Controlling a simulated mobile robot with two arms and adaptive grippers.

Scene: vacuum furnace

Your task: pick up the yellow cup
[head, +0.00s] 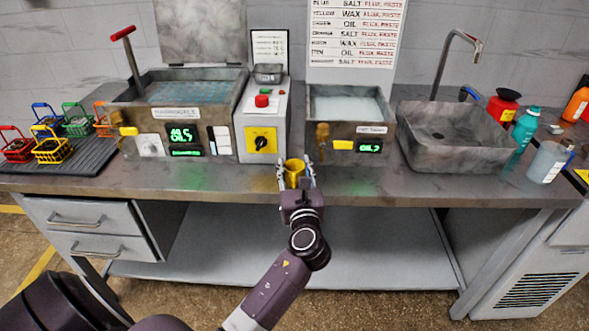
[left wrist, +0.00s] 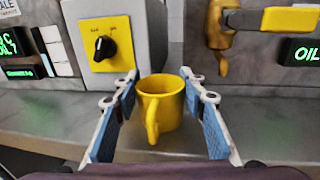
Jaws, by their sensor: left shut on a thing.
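The yellow cup (head: 294,170) stands upright near the front edge of the counter, below the yellow switch panel. In the left wrist view the cup (left wrist: 165,103) is between the two blue-padded fingers, with its handle facing me. My left gripper (head: 296,178) is shut on the cup, one finger on each side. The cup seems to rest on the counter or be very close to it; its base is partly hard to judge. My right gripper is in neither view.
Behind the cup is a control box with a yellow knob panel (head: 261,144). Two grey baths (head: 180,115) and (head: 350,130) flank it. A stone sink (head: 455,155) and bottles stand at the right. Small coloured baskets (head: 52,150) sit on a dark mat at the left.

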